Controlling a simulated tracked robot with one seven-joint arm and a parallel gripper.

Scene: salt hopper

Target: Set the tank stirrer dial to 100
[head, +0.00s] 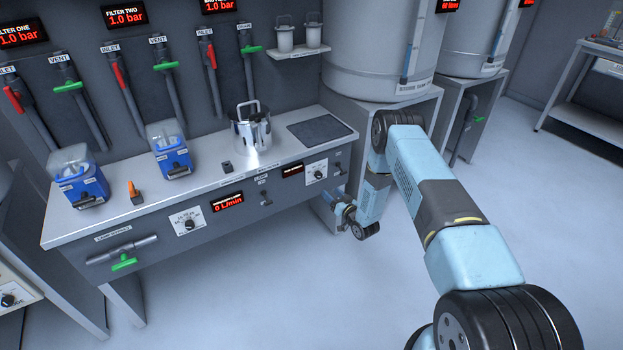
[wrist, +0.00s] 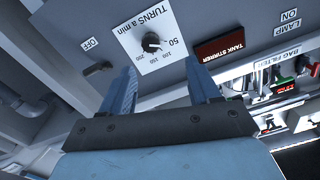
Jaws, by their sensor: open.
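The tank stirrer dial is a small black knob (wrist: 152,43) on a white plate (wrist: 145,35) marked "TURNS a min", with 50 and higher numbers around it. In the head view the dial (head: 318,174) is at the right end of the bench's front panel. Which number its pointer meets is too small to tell. The dark red "TANK STIRRER" display (wrist: 221,45) is beside the plate. My gripper (wrist: 160,66) is open and empty, its fingers spread below the dial in the wrist view and apart from it. In the head view my gripper (head: 337,203) is below and right of the dial.
A lever switch (wrist: 99,68) by an "OFF" label is close to my left finger in the wrist view. Another dial (head: 188,223) and a red flow display (head: 228,201) are farther left on the panel. A metal pot (head: 252,132) stands on the bench (head: 215,172). The floor in front is clear.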

